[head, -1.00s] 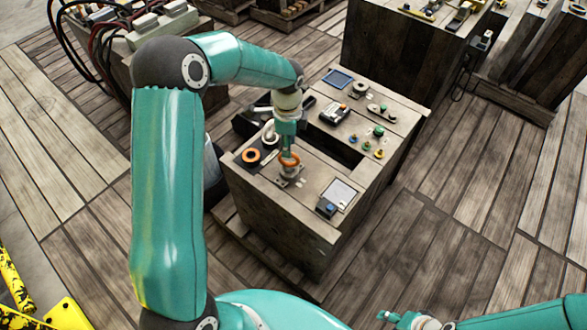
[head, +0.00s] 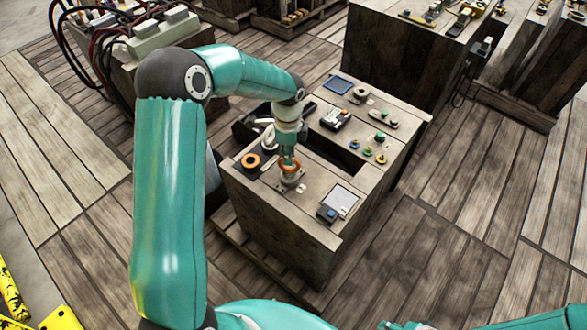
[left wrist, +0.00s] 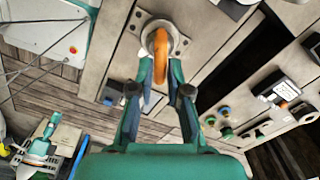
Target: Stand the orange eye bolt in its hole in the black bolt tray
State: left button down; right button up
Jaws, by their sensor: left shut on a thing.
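The orange eye bolt (head: 290,164) stands upright on a small metal base (head: 291,179) on the wooden chest top. My left gripper (head: 288,155) points down and is shut on its ring. In the left wrist view the orange eye bolt (left wrist: 163,56) lies between my left fingertips (left wrist: 162,76), with the round metal base (left wrist: 150,27) behind it. The black bolt tray (head: 238,170) lies to the left, with an orange-rimmed round spot (head: 250,161) on it; a pale ring shows behind, partly covered by my gripper. My right gripper (head: 386,325) is only partly in view at the bottom edge.
A grey-screened device (head: 340,201) with a blue block (head: 326,214) sits at the near right of the chest. A long dark slot (head: 336,154) crosses the top. Beyond it stand several coloured knobs (head: 381,158) and a small black-and-white box (head: 335,118).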

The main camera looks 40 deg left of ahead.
pick_arm(q)
jog(key=shift+r, duration=0.1)
jog(key=shift+r+p, duration=1.6)
jog(key=shift+r, duration=0.5)
jog(key=shift+w, duration=0.1)
jog(key=s+a+r+p, duration=0.25)
jog(key=a+p, duration=0.45)
jog(key=a, duration=0.6)
jog(key=shift+d+f+b, duration=0.1)
jog(key=shift+f+b, duration=1.15)
jog(key=shift+f, duration=1.2)
